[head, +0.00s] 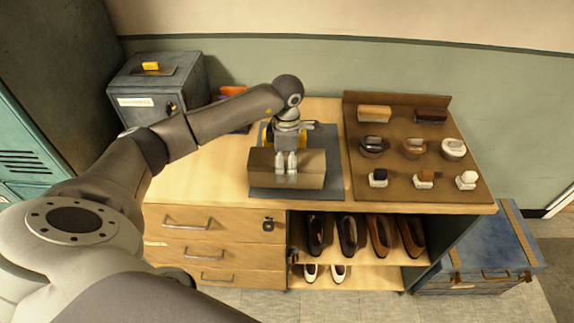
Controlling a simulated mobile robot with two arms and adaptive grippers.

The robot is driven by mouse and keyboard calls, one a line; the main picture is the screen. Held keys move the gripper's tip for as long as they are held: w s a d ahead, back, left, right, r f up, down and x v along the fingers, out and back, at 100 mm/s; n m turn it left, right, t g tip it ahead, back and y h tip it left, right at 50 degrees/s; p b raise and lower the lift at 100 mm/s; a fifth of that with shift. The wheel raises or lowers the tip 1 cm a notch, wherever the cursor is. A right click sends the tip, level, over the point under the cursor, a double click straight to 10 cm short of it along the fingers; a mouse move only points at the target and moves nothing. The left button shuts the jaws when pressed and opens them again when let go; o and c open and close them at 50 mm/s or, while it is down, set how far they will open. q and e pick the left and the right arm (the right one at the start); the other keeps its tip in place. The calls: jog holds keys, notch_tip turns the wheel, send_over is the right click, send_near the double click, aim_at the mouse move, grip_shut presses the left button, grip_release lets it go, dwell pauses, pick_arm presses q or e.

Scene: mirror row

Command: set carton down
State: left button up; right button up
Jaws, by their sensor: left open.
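A brown carton (312,170) sits on a dark grey mat (328,140) on the wooden worktop. It looks level, with its long side facing me. My left gripper (286,168) is over the carton, pointing down. Its two pale fingertips overlap the middle of the carton's near side in the head view, and the jaws are open. I cannot tell whether the fingertips touch the carton. The gripper hides part of the carton and of the mat behind it. My right gripper is not in view.
A brown display board (403,185) with brushes and jars stands right of the mat. A grey metal box (150,95) is at the back left. A yellow item (267,135) shows partly behind the gripper. The worktop's left part (205,180) is clear. Shoes fill shelves below.

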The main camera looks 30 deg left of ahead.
pick_arm(q)
notch_tip(320, 180, down, 2)
jog(key=shift+f+p, duration=0.15)
jog(key=shift+p, duration=0.2)
jog(key=shift+f, duration=0.45)
jog(key=shift+c, duration=1.5)
jog(key=c, duration=0.5)
jog(key=shift+w, duration=0.1)
jog(key=c, duration=0.5)
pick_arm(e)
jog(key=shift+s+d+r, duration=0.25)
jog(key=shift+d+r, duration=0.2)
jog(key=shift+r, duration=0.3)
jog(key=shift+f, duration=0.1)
